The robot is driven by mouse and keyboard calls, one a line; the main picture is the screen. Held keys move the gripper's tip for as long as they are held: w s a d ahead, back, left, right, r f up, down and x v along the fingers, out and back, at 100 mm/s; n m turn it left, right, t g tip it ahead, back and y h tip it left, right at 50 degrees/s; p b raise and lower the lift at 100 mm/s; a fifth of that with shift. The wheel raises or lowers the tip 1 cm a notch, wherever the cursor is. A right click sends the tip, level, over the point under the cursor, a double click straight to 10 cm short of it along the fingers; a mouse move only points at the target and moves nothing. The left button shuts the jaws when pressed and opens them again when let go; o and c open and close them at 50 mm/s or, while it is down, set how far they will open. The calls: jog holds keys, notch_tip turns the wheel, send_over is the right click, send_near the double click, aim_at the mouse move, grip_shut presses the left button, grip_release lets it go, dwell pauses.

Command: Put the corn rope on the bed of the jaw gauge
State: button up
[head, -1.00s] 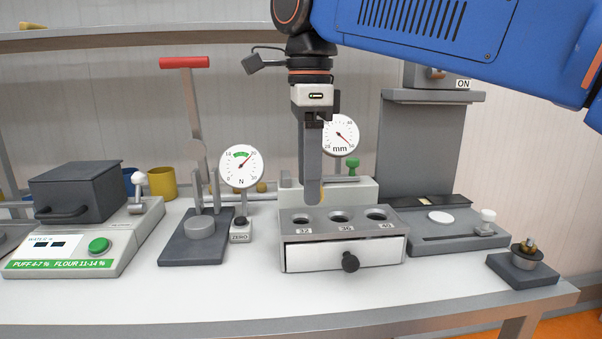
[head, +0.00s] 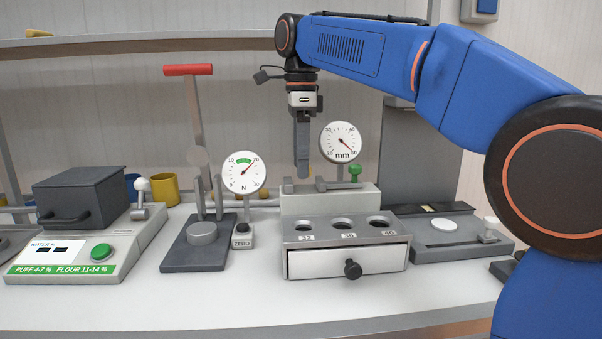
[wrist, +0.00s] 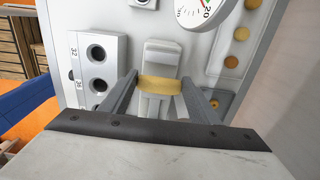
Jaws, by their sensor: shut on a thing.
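My gripper (head: 302,178) points down over the jaw gauge (head: 330,201), the pale block with the mm dial at the back centre. In the wrist view my gripper (wrist: 161,80) is shut on the short yellow corn rope (wrist: 160,85), which spans between the two fingers. The gauge's pale bed and jaw parts (wrist: 162,56) show beneath and around the rope in that view. In the head view the fingers hide the rope. I cannot tell whether it touches the bed.
The hole block (head: 345,232) marked 32, 36, 40 stands in front of the gauge, with a drawer (head: 330,263). A press with a red handle (head: 188,70) and an N dial (head: 244,172) stand left. Several round yellow pieces (wrist: 236,48) lie behind. The front tabletop is clear.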

jog(key=shift+f, duration=1.6)
jog(key=shift+f, duration=0.15)
jog(key=o, duration=0.7)
jog(key=shift+o, duration=0.2)
notch_tip(320, 180, up, 11)
jog(key=shift+r, duration=0.6)
